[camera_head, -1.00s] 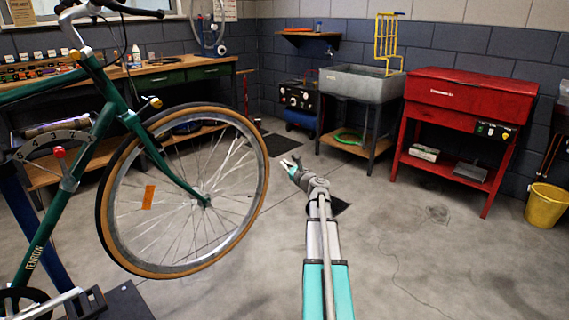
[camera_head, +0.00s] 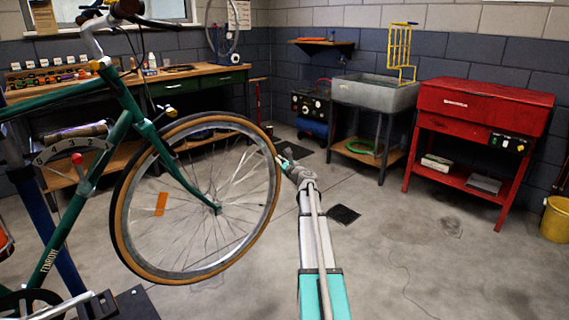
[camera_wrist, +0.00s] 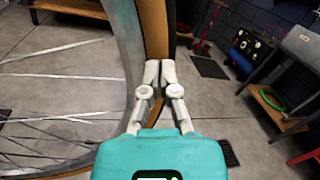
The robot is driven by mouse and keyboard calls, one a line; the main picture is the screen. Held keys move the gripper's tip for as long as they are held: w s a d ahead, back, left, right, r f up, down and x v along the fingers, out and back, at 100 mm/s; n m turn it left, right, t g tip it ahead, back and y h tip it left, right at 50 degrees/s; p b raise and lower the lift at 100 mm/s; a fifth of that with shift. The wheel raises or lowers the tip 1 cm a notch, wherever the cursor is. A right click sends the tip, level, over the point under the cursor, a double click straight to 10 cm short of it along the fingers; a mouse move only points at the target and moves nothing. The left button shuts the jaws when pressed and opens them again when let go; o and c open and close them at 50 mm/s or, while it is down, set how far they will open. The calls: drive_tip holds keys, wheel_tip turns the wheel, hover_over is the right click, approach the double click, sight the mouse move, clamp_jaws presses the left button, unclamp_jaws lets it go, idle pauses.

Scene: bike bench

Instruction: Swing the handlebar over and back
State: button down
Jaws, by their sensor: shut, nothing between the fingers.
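The green bicycle (camera_head: 128,105) stands at the left in the head view, held off the floor. Its handlebar (camera_head: 92,38) is at the top left, with dark grips and part of it cut off by the frame. The front wheel (camera_head: 272,200), with a tan and black tyre, points towards the right. My gripper (camera_head: 282,160) is beside the tyre's right edge, at about mid-height. In the wrist view my gripper (camera_wrist: 160,70) is shut and empty, its fingertips overlapping the view of the tyre (camera_wrist: 154,25). I cannot tell whether they touch it.
A workbench (camera_head: 200,78) stands behind the bicycle. A grey sink (camera_head: 375,92) and a red parts washer (camera_head: 480,105) stand along the back wall, with a yellow bucket (camera_head: 556,220) at the far right. The floor (camera_head: 400,270) right of my arm is clear.

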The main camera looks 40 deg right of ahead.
sight(276, 154)
drive_tip(key=shift+w, duration=0.15)
drive_tip(key=w+a+n+g+y+p, duration=0.1)
drive_tip(key=w+y, duration=0.3)
drive_tip(key=w, duration=0.4)
drive_tip(key=w+a+n+g+y+p, duration=0.1)
drive_tip(key=w+n+y, duration=0.3)
drive_tip(key=w, duration=0.5)
drive_tip(key=shift+w+a+f+g, duration=0.2)
drive_tip(key=shift+a+f+g, duration=0.2)
drive_tip(key=shift+a, duration=0.4)
drive_tip(key=shift+s, duration=0.1)
drive_tip(key=p+v, duration=0.1)
drive_tip(key=v, duration=1.3)
